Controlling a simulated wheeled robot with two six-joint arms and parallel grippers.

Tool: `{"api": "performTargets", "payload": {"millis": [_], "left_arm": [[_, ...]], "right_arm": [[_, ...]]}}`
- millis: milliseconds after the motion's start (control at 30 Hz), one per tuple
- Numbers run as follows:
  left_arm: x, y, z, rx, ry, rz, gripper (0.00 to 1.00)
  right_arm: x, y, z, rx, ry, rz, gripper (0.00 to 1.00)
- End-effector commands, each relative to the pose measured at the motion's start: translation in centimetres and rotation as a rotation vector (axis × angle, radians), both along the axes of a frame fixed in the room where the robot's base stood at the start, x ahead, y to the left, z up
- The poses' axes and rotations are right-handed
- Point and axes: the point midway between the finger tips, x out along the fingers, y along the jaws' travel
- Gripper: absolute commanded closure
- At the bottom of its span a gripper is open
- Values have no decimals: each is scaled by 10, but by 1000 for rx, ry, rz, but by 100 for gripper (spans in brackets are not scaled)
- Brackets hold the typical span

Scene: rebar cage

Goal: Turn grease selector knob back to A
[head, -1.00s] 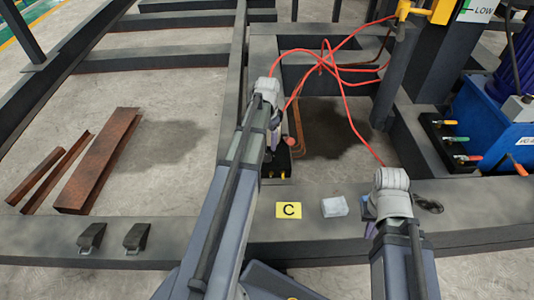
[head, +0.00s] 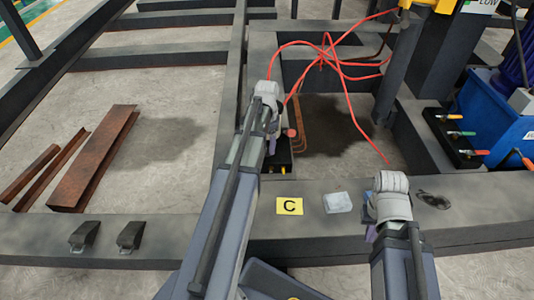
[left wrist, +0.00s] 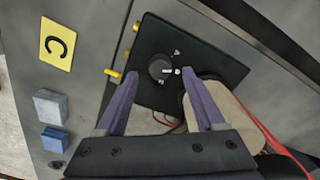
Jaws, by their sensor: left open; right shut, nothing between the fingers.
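The grease selector knob (left wrist: 160,68) is a dark round knob on a black plate (left wrist: 150,95) in the left wrist view. A white mark sits at its right side, with letters around it, one looking like an A; exact pointing is hard to tell. My left gripper (left wrist: 158,76) is open, its purple fingers either side of the knob in the picture; no contact is visible. In the head view the plate (head: 281,160) is partly hidden by my left arm and gripper (head: 272,146). My right gripper (head: 369,224) is shut and empty above the front beam, mostly hidden by its wrist.
A yellow C card (head: 289,206) and a pale block (head: 337,202) lie on the front beam (head: 320,225). A blue block (left wrist: 54,140) shows in the left wrist view. A tan cylinder (left wrist: 226,108) is close to the right finger. Red hoses (head: 330,60) hang behind.

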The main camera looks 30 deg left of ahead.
Motion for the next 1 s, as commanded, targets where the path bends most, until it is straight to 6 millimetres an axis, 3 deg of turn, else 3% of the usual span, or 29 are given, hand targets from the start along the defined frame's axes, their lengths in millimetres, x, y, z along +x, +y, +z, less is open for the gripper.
{"api": "performTargets", "payload": {"millis": [33, 200, 533, 1000], "left_arm": [[0, 0, -14, 0, 0, 0, 29], [0, 0, -26, 0, 0, 0, 29], [0, 0, -26, 0, 0, 0, 29], [0, 0, -26, 0, 0, 0, 82]], "right_arm": [[0, 0, -14, 0, 0, -2, 100], [0, 0, -26, 0, -1, -6, 100], [0, 0, -26, 0, -1, -6, 100], [0, 0, -26, 0, -1, -6, 100]]}}
